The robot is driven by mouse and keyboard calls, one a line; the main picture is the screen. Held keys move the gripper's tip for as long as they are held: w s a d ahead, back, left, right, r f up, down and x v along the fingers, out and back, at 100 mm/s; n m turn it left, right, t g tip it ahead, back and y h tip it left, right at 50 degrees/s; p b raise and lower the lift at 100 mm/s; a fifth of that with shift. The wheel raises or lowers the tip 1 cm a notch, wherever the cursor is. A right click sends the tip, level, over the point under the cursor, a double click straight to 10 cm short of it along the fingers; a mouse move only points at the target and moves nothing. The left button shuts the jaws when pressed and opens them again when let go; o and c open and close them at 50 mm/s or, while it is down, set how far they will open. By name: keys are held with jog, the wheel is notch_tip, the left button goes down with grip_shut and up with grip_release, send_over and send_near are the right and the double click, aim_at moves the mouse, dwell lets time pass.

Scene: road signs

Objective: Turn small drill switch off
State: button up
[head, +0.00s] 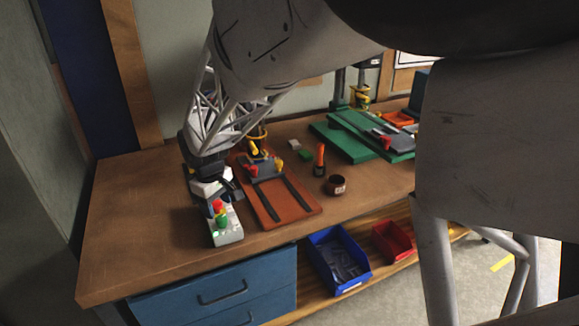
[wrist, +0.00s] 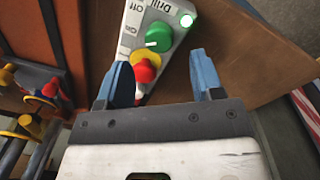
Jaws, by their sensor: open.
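The drill switch box (head: 229,230) is a light grey box at the table's front left. In the wrist view the box (wrist: 166,64) carries a green knob (wrist: 158,37) with a white mark, a red button (wrist: 145,72) on a yellow collar, and a lit green lamp (wrist: 187,20). "Drill", "Off" and "On" are printed near the knob. My gripper (wrist: 161,72) is open and empty, with blue fingertips on either side of the box's red-button end. In the head view my gripper is just behind and above the box. I cannot tell if it touches.
An orange-red base plate (head: 292,204) with a grey vise stands right of the box. A green machine base (head: 345,140) is farther right. A small brown cup (head: 336,185) and an orange-handled tool (head: 320,160) stand between them. The table's left front (head: 140,230) is clear.

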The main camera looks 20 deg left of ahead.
aim_at(221, 217)
jog(key=shift+w+f, duration=0.1)
jog(key=shift+f, duration=2.4)
jog(key=c, duration=0.9)
jog(key=shift+m, duration=0.4)
jog(key=m, duration=0.5)
jog(key=shift+w, duration=0.1)
jog(key=m, duration=0.6)
